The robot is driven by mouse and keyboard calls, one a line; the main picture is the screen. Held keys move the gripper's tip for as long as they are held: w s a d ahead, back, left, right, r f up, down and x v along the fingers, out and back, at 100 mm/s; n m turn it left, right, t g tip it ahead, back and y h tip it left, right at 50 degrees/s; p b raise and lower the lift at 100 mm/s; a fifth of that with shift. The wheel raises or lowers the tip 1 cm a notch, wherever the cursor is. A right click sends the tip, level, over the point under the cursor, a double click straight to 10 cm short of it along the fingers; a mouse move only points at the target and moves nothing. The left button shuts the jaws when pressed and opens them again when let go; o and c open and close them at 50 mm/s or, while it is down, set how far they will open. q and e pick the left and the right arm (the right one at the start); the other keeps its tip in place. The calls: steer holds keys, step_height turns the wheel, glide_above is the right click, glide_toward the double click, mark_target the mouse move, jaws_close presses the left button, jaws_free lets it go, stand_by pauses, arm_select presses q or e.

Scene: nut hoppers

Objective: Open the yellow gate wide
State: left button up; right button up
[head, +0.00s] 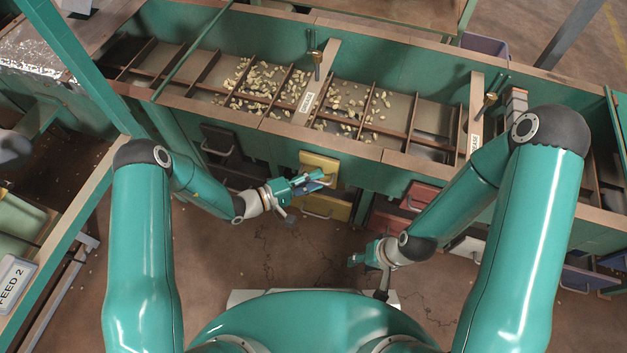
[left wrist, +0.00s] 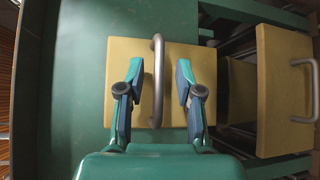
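The yellow gate (head: 320,161) is a flat panel on the front of the green hopper bench. In the left wrist view the gate (left wrist: 180,55) has a grey bar handle (left wrist: 158,50). My left gripper (head: 318,178) is at the gate's front. In the left wrist view my left gripper (left wrist: 158,85) is open, with one finger on each side of the handle and gaps to it. My right gripper (head: 357,259) hangs low over the floor, apart from the gate; its fingers are too small to read.
A yellow drawer (head: 340,207) with a handle sits below the gate. Dark drawers (head: 216,140) are to the left and red ones (head: 422,195) to the right. Nuts (head: 262,82) lie in the divided trough above. The floor (head: 300,262) in front is mostly clear.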

arm_select(q)
steer(key=shift+d, duration=0.1)
steer(key=shift+c, duration=0.3)
jaws_close()
